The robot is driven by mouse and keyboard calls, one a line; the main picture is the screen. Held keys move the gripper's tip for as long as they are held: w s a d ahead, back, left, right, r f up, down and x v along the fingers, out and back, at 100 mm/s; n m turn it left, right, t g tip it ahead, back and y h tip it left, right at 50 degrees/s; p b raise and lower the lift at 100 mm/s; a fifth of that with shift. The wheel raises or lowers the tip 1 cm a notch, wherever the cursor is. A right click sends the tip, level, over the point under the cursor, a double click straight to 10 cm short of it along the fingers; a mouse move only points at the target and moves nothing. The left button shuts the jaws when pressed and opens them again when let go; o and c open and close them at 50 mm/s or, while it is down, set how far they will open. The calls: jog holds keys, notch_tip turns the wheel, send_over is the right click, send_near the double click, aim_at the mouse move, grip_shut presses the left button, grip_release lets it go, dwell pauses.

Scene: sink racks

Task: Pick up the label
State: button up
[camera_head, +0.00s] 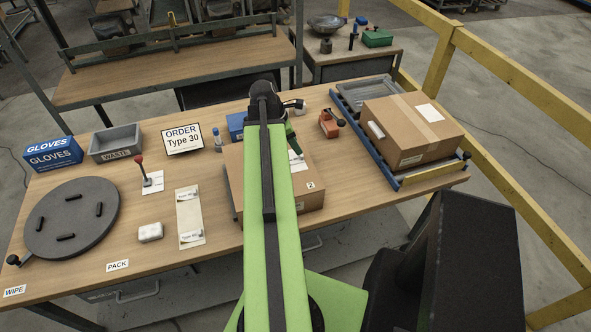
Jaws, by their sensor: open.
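A pale backing strip (190,216) lies flat on the wooden table, left of my green arm. It carries two printed white labels, one at its far end (188,195) and one at its near end (191,236). The near label appears to read "Type 30"; the far one is too small to read surely. An order sign (182,139) reads "ORDER Type 30". My arm rises from the bottom centre and folds at the top.
A cardboard box (312,187) is partly hidden by my arm. A taped carton (412,128) stands at right. A dark turntable (72,218), white block (150,232), red-knobbed stand (146,175), waste bin (116,142) and gloves box (53,153) occupy the left. Yellow rails (520,65) border the right.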

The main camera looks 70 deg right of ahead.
aim_at(300, 159)
jog(key=shift+f, duration=0.1)
jog(key=b+x, duration=0.4)
jog(key=x, duration=0.1)
jog(key=shift+s+a+f+b, duration=0.2)
jog(key=shift+a+b, duration=0.05)
jog(key=shift+b, duration=0.15)
jog(key=shift+r, duration=0.15)
grip_shut()
